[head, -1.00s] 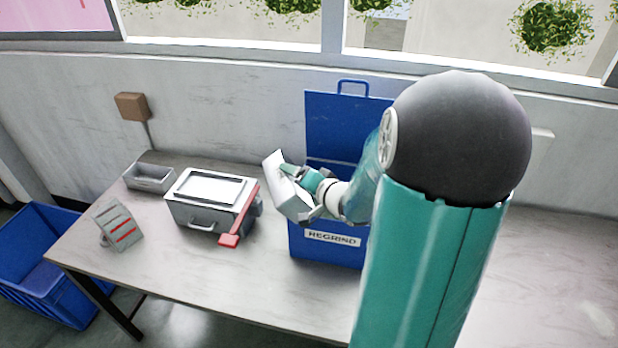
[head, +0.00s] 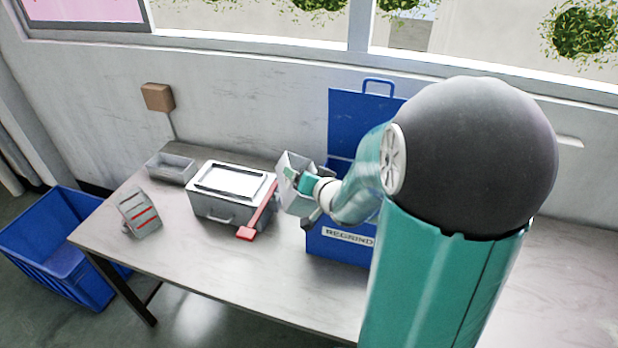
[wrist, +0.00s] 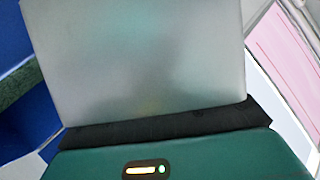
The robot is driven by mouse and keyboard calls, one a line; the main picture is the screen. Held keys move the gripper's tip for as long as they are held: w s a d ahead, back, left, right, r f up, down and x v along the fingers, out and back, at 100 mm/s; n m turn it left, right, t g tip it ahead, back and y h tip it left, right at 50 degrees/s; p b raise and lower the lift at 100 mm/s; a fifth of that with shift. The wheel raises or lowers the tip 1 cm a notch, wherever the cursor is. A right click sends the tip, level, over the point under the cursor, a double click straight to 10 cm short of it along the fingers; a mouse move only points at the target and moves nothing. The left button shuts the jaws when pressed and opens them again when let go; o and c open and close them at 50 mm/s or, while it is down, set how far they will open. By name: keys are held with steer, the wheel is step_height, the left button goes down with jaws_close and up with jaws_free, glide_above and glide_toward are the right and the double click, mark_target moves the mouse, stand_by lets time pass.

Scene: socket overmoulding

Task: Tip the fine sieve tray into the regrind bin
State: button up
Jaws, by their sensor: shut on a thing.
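My gripper (head: 308,187) is shut on a light grey tray (head: 289,163), held in the air at the left edge of the blue regrind bin. In the wrist view the tray's flat grey face (wrist: 150,60) fills most of the picture, just beyond a dark gripper edge. The tray stands steeply tilted. I cannot see its mesh or whether anything is in it. The regrind bin (head: 335,251) stands on the table with its lid (head: 350,115) raised behind it. My arm hides much of the bin's opening and right side.
Left of the bin stands a grey box (head: 215,207) with a handle and a red lever (head: 258,212). A small open grey tray (head: 171,171) and a red-striped grey rack (head: 140,213) lie farther left. A blue crate (head: 60,245) is on the floor. The table's front is clear.

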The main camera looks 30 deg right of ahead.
steer(key=shift+s+a+f+n+g+h, duration=0.15)
steer(key=shift+a+f+n+g+h, duration=0.65)
steer(key=shift+a, duration=0.25)
steer(key=shift+w+a+f+n+h, duration=0.15)
steer(key=shift+a+n+h, duration=0.25)
steer(key=shift+a+n, duration=0.2)
steer(key=shift+w+a+r+n+h, duration=0.1)
steer(key=shift+w+a+n+h, duration=0.05)
steer(key=shift+a+n+h, duration=0.35)
steer(key=shift+w+r, duration=0.1)
steer(key=shift+r, duration=2.15)
